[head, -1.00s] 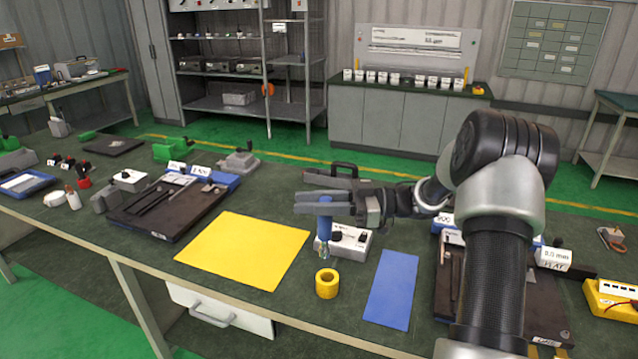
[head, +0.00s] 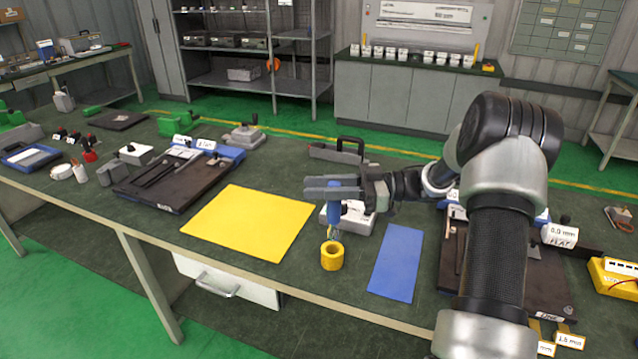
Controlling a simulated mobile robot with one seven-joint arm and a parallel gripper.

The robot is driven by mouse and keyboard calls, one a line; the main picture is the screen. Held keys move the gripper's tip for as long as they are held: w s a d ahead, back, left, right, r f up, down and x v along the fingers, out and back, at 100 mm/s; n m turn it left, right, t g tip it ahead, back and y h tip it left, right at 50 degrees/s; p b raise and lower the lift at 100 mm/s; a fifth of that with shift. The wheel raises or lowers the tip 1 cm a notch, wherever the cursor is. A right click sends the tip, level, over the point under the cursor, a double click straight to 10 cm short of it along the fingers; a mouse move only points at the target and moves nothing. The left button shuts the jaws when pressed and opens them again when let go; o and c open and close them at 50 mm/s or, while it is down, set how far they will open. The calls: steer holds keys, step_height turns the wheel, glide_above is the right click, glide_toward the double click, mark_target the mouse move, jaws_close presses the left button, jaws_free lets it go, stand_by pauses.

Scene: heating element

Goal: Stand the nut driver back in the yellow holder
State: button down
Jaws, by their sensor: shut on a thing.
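The nut driver (head: 334,207) has a blue handle and a thin metal shaft pointing down. My gripper (head: 332,188) is shut on the upper part of its handle and holds it about upright. The yellow holder (head: 332,258) is a short round cup with an open top, standing on the bench near its front edge. The nut driver's lower end is just above the holder's opening or at its rim; I cannot tell whether it has entered.
A yellow mat (head: 248,223) lies left of the holder and a blue mat (head: 397,262) lies right of it. A white box (head: 352,219) stands close behind the nut driver. Dark tool trays (head: 165,187) lie farther left and right under my arm.

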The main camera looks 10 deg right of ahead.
steer(key=shift+f+b, duration=0.55)
steer(key=shift+f, duration=0.8)
step_height(320, 180, down, 6)
steer(key=b, duration=0.2)
steer(key=shift+b, duration=0.4)
stand_by(2.9)
steer(key=c, duration=1.4)
jaws_free()
steer(key=shift+f, duration=0.1)
steer(key=shift+o, duration=0.2)
steer(key=s+d, duration=0.1)
steer(key=d, duration=0.7)
steer(key=s+d, duration=0.2)
steer(key=d, duration=0.7)
steer(key=shift+s, duration=0.25)
